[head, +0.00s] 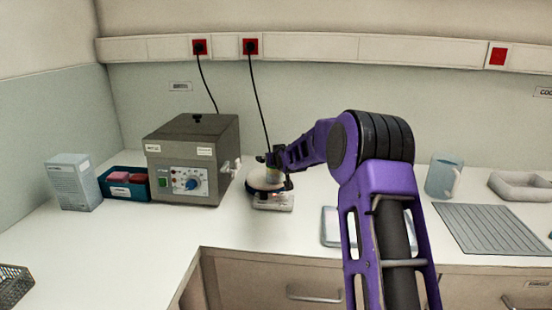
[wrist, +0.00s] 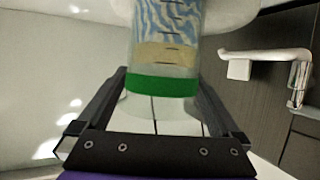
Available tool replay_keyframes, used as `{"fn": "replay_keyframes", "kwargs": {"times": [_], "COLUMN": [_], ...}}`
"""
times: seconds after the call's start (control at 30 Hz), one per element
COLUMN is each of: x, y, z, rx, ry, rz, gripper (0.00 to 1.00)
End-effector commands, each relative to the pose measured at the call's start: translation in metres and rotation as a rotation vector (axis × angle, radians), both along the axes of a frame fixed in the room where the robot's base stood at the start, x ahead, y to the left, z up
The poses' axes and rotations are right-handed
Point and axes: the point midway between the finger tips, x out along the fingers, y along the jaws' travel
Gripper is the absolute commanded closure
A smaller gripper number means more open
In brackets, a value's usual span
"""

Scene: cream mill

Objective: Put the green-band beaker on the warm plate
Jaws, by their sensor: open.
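The green-band beaker (wrist: 163,85) is clear, with a green band and a blue-and-white pattern seen through it, and sits between my gripper's fingers in the wrist view. In the head view the beaker (head: 273,176) shows partly behind the fingers, at the round-topped plate. My gripper (wrist: 160,100) is open, with a finger on each side of the beaker; it also shows in the head view (head: 276,170). The warm plate (head: 274,203) seems to be this small white device with a round top; whether the beaker rests fully on it is hard to tell.
A grey heating box (head: 190,160) with a white tap (wrist: 270,65) stands close left of the plate. Further left are a blue rack (head: 125,191) and a pale carton (head: 73,182). A jug (head: 443,176) and ribbed mat (head: 490,229) lie right.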

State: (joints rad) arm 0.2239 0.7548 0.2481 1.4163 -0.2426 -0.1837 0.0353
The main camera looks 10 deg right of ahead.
Motion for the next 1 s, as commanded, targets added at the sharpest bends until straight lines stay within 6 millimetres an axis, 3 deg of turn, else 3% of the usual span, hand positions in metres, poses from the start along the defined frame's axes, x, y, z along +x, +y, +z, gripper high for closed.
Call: {"fn": "replay_keyframes", "kwargs": {"times": [0.6,1.0], "x": [-0.097,-0.111], "y": [-0.008,-0.008], "z": [0.041,0.046], "rx": [0.0,0.0], "ry": [0.0,0.0], "rz": [-0.001,0.0], "gripper": [0.0,0.0]}}
